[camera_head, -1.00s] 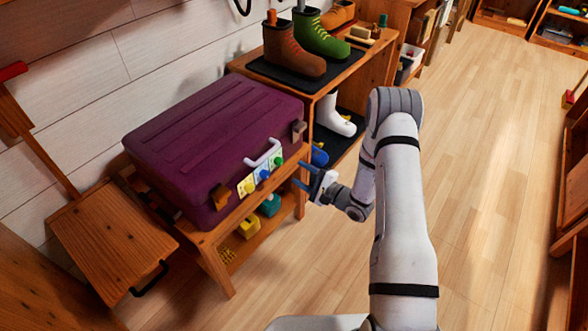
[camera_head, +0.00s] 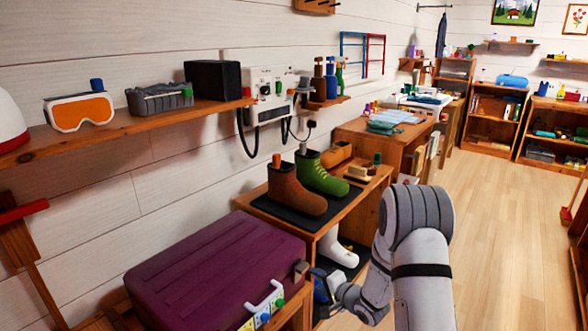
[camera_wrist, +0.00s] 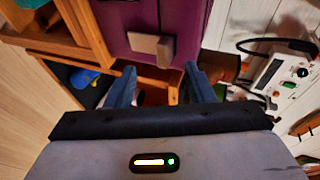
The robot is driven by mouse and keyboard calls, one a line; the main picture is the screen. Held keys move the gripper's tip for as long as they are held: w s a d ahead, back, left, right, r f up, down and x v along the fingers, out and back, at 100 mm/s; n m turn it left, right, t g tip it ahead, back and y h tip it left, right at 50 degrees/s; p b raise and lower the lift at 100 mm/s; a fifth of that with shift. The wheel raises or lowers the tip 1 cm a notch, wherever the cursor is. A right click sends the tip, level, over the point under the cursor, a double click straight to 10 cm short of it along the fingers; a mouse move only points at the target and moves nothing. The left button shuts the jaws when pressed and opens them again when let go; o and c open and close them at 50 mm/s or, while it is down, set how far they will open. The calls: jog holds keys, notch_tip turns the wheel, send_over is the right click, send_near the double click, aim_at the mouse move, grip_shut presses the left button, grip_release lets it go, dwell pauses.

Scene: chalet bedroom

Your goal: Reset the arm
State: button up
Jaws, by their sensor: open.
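My gripper (camera_head: 318,284) is beside the right end of a purple suitcase (camera_head: 215,268), with my arm reaching in from the lower right. In the wrist view my gripper (camera_wrist: 162,82) has its two blue fingers apart with nothing held between them. The suitcase (camera_wrist: 130,20) lies ahead of the fingers there, with a tan corner or latch piece on it. The suitcase has a light handle (camera_head: 266,300) and coloured dials on its front. Its lower front is cut off by the frame edge in the head view.
A wooden shoe bench (camera_head: 345,213) holds brown and green boots on a dark mat, with a white boot (camera_head: 337,248) below. A wall shelf (camera_head: 120,128) carries goggles and boxes. A white wall device (camera_head: 270,92) hangs beyond. The floor (camera_head: 490,240) at right is clear.

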jog(key=s+d+r+n+g+h+p, duration=0.1)
jog(key=s+d+r+n+h+p, duration=0.2)
jog(key=r, duration=0.8)
jog(key=s+d+r+n+g+h+p, duration=0.1)
jog(key=s+d+r+h+p, duration=0.2)
jog(key=s+d+r+h, duration=0.5)
jog(key=s+a+r+n+g+y+p, duration=0.1)
jog(key=s+a+r+n+g+p, duration=0.1)
jog(key=s+r, duration=0.6)
jog(key=s+a+r+n+g+y+p, duration=0.1)
jog(key=s+r+n+g+p, duration=0.2)
jog(key=s+r, duration=0.4)
jog(key=s+g+p, duration=0.1)
jog(key=s+p, duration=0.1)
jog(key=s, duration=0.7)
jog(key=shift+a+r+n+g+y, duration=0.3)
jog(key=shift+a+r+g+y, duration=0.05)
jog(key=shift+a+g+y, duration=0.05)
jog(key=shift+s, duration=0.1)
jog(key=shift+c, duration=0.6)
